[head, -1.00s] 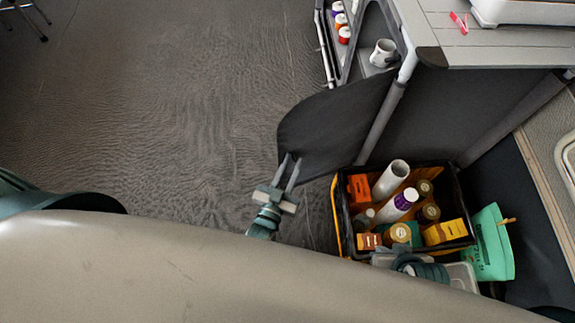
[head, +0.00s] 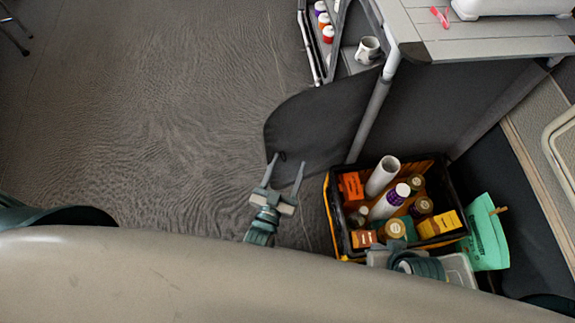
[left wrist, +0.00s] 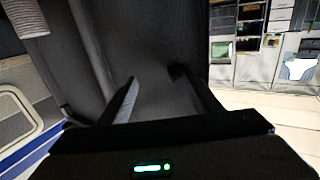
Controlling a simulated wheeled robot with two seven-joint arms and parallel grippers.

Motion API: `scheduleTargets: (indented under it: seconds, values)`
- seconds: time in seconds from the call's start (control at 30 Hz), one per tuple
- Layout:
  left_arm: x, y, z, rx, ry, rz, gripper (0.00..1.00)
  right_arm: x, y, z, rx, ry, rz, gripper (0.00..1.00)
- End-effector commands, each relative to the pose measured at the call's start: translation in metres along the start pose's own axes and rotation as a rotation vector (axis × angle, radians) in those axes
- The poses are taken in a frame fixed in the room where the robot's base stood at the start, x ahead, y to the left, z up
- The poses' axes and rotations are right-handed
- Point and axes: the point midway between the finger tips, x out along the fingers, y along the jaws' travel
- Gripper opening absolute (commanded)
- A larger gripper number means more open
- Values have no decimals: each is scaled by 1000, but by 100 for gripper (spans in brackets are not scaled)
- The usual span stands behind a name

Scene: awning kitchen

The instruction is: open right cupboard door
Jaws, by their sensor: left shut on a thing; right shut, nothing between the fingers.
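The dark fabric cupboard door (head: 312,122) stands swung out from the cupboard frame in the head view. Its dark cloth also fills the middle of the left wrist view (left wrist: 150,50). My left gripper (head: 286,168) is at the door's near lower edge, its fingers spaced apart and holding on the door. A small dark tab shows by the left fingertip; exactly what part is between the fingers is hard to see. My right gripper (head: 384,255) is shut and empty at the near side of the black crate, its fingertips mostly hidden.
A black and yellow crate (head: 333,215) with bottles, boxes and a white roll stands right of my left gripper. A green bag (head: 487,235) lies beside it. The grey table (head: 480,40) is above right, with a mug (head: 368,49) on a shelf.

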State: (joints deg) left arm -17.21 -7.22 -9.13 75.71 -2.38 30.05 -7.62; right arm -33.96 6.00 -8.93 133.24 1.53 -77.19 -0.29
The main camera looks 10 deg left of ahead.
Motion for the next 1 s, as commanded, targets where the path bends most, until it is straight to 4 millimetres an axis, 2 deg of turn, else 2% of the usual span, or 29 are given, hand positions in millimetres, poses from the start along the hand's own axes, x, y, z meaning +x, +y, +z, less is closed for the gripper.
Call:
scheduleTargets:
  seconds: [0.03,0.37,0.57,0.77,1.0]
  values:
    - [4,11,-2,-6,2,15,40,0,0,0,0,0,0,0]
    - [3,11,-3,-5,2,14,38,0,0,0,-1,-1,1,0]
    - [-8,11,-2,-5,1,14,28,0,1,1,-1,-3,1,0]
    - [-36,9,-2,-5,2,12,28,-1,1,2,-1,-10,3,0]
    - [-86,4,-1,-4,0,6,28,-1,2,2,-1,-13,5,0]
